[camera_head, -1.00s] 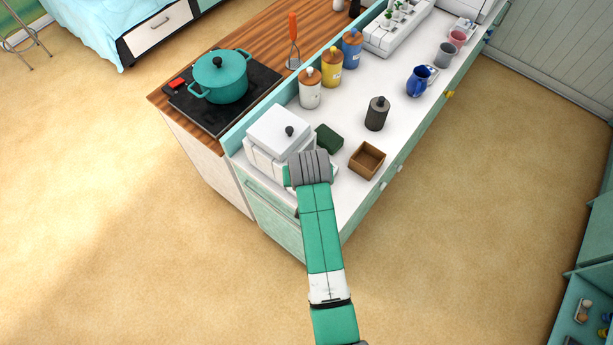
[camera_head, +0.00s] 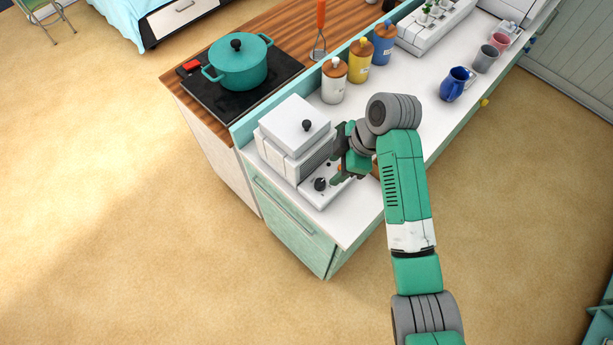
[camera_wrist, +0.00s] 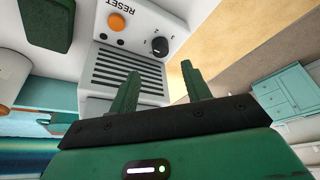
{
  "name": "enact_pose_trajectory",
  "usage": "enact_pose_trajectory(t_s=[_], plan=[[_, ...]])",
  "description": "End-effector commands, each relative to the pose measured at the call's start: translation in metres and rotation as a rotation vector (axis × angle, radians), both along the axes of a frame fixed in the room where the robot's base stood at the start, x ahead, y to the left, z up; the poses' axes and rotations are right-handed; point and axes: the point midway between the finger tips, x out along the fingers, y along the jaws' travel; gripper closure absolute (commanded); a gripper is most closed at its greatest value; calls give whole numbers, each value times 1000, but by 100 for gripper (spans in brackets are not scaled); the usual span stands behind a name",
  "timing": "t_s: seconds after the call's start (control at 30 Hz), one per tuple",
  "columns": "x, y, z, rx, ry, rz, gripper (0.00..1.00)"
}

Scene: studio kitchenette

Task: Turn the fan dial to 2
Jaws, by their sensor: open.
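The fan dial is a round black knob (camera_head: 320,184) on the low front panel of a white vented unit (camera_head: 292,140) at the counter's near end. In the wrist view the dial (camera_wrist: 160,46) sits beside an orange button (camera_wrist: 116,21) marked RESET, beyond the louvred grille (camera_wrist: 128,70). Small marks surround the dial, but its setting is too small to read. My gripper (camera_head: 342,160) is beside the unit, to the right of its grille. In the wrist view its two green fingers (camera_wrist: 159,82) are apart and empty, pointing towards the panel without touching the dial.
A teal pot (camera_head: 239,62) stands on the black cooktop (camera_head: 200,108). White, yellow and blue canisters (camera_head: 334,82) stand behind the unit. A blue mug (camera_head: 454,84) stands farther along the counter. A dark green block (camera_wrist: 47,22) lies near the unit in the wrist view.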

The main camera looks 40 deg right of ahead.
Motion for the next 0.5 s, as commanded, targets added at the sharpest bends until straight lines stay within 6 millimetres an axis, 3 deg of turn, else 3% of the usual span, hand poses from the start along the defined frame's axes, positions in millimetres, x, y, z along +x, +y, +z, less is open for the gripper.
enact_pose_trajectory(t_s=[0.5], plan=[[20, 21, -68, 0, 1, -5, 52]])
